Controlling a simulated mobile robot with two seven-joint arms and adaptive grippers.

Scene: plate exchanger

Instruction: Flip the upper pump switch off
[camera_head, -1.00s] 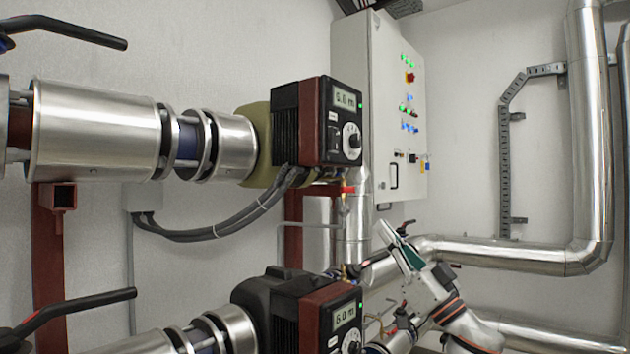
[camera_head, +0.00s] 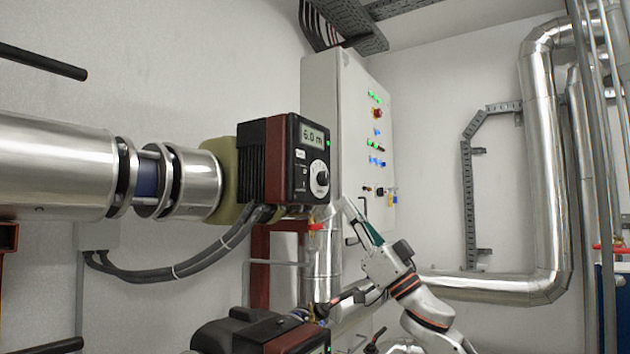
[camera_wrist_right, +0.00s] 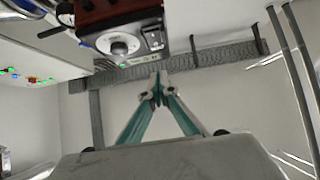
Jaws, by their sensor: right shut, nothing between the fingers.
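The upper pump (camera_head: 265,160) has a black and dark red head with a display reading 6.0 m and a white dial with a black knob (camera_head: 319,177). Its small dark switch (camera_head: 303,181) sits left of the dial; I cannot tell its position. In the right wrist view the pump appears upside down, with the dial (camera_wrist_right: 118,46) and the switch (camera_wrist_right: 153,40) near the top. My right gripper (camera_head: 346,205) is shut and empty, below and right of the pump face. Its fingertips (camera_wrist_right: 158,80) show beneath the switch in the wrist view, apparently apart from it. My left gripper is out of view.
The lower pump (camera_head: 255,332) is partly cut off at the bottom. A grey control cabinet (camera_head: 350,120) with lit buttons stands behind the upper pump. A red-handled valve (camera_head: 315,226) and silver pipes lie below. Bare wall (camera_head: 425,170) is at right.

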